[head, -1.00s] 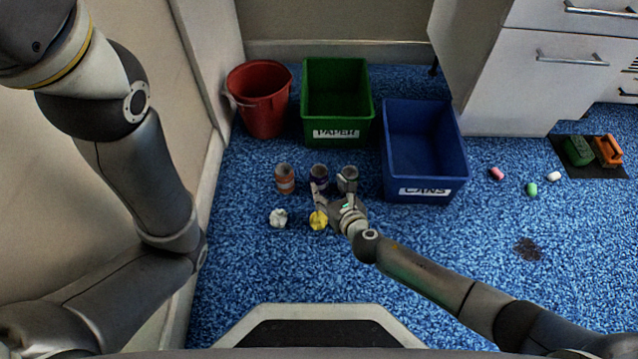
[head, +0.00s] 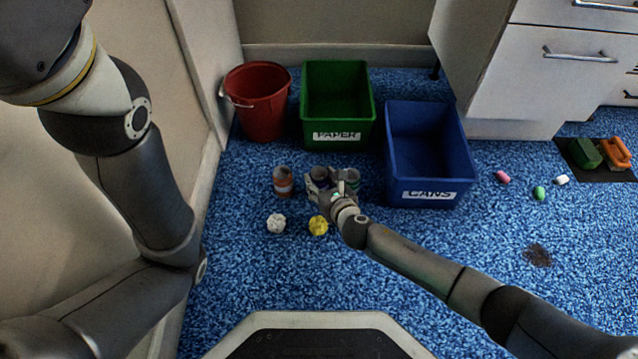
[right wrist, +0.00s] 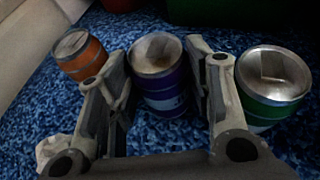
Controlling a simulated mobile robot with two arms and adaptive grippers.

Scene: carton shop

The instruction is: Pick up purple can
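The purple can (head: 320,175) stands upright on the blue carpet, between an orange can and a green can. In the right wrist view the purple can (right wrist: 160,82) is between the two fingers of my right gripper (right wrist: 162,90). The fingers are spread, one on each side of it, with a gap visible at least on the left. In the head view my right gripper (head: 328,188) partly hides the purple can. My left arm is at the left of the head view; its gripper is out of the picture.
The orange can (head: 283,182) and green can (head: 351,178) stand close on either side. White (head: 276,223) and yellow (head: 318,225) crumpled balls lie in front. Behind are a red bucket (head: 262,105), a green PAPER bin (head: 338,136) and a blue CANS bin (head: 430,195).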

